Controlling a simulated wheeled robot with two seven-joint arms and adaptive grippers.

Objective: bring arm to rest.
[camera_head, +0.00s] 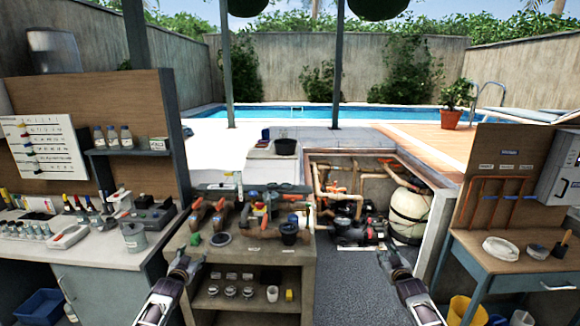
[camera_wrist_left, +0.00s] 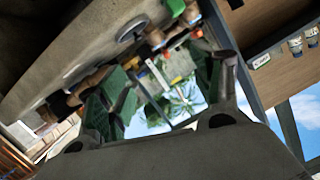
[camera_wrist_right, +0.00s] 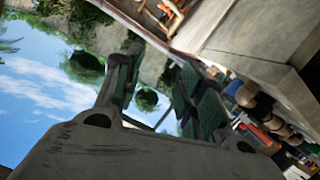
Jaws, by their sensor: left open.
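My left gripper (camera_head: 186,268) is in front of the middle workbench in the head view, with its fingers apart and nothing between them. In the left wrist view its green-padded fingers (camera_wrist_left: 165,95) stand wide apart, with the bench top and sky behind. My right gripper (camera_head: 393,266) is over the dark floor between the middle bench and the right table. In the right wrist view its fingers (camera_wrist_right: 155,90) are spread and no object is between them. Both grippers are apart from the benches in the head view.
The middle workbench (camera_head: 262,262) carries several tools and cups, with jars on its shelf. A wooden table (camera_head: 520,262) stands at the right and a cabinet bench (camera_head: 100,277) at the left. The dark floor (camera_head: 350,285) is clear. A pump pit (camera_head: 345,215) lies behind.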

